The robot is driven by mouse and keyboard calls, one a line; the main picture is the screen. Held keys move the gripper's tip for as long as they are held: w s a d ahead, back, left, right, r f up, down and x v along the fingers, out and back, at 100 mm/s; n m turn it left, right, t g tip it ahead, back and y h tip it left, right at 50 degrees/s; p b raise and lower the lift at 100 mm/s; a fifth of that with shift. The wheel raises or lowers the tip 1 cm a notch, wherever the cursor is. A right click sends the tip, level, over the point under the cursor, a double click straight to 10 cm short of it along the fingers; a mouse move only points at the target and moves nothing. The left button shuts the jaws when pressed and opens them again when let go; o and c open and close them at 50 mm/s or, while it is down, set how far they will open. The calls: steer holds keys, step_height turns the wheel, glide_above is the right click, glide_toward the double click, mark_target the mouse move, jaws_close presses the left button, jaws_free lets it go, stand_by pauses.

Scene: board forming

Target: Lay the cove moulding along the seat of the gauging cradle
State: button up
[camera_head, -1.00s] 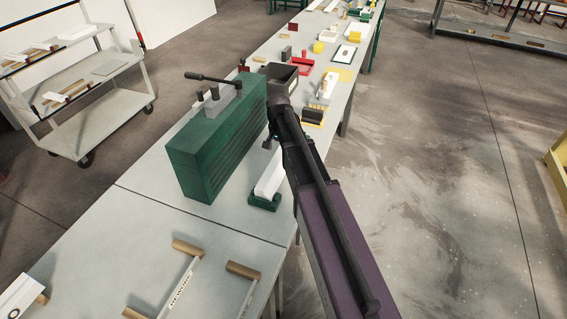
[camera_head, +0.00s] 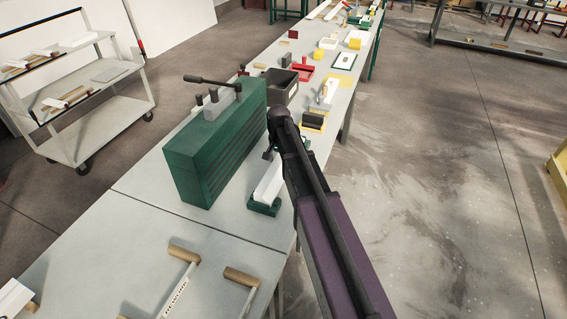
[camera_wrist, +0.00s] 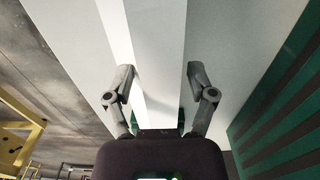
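A long white moulding (camera_head: 270,182) lies lengthwise on a low green holder (camera_head: 262,208) at the right edge of the bench, beside the large green block. I cannot tell whether this holder is the gauging cradle. My gripper is mostly hidden by my own arm in the head view, near the far end of the moulding. In the wrist view my gripper (camera_wrist: 160,68) is open, its fingers spread to either side of the white moulding (camera_wrist: 148,40). I see no clear contact. A bit of green shows under the moulding near the palm.
The large green block (camera_head: 215,150) with a grey clamp and handle stands close left of the moulding. A dark bin (camera_head: 281,88), a red tray (camera_head: 300,72) and yellow pieces stand farther along. Wood-ended white pieces (camera_head: 180,284) lie on the near bench. A cart (camera_head: 95,125) stands left.

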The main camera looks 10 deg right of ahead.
mark_target(279, 159)
jaws_close()
steer(key=shift+r, duration=0.1)
steer(key=shift+w+r+p, duration=0.1)
steer(key=shift+r+p, duration=3.8)
steer(key=shift+p, duration=0.15)
steer(key=shift+c, duration=0.6)
jaws_free()
jaws_close()
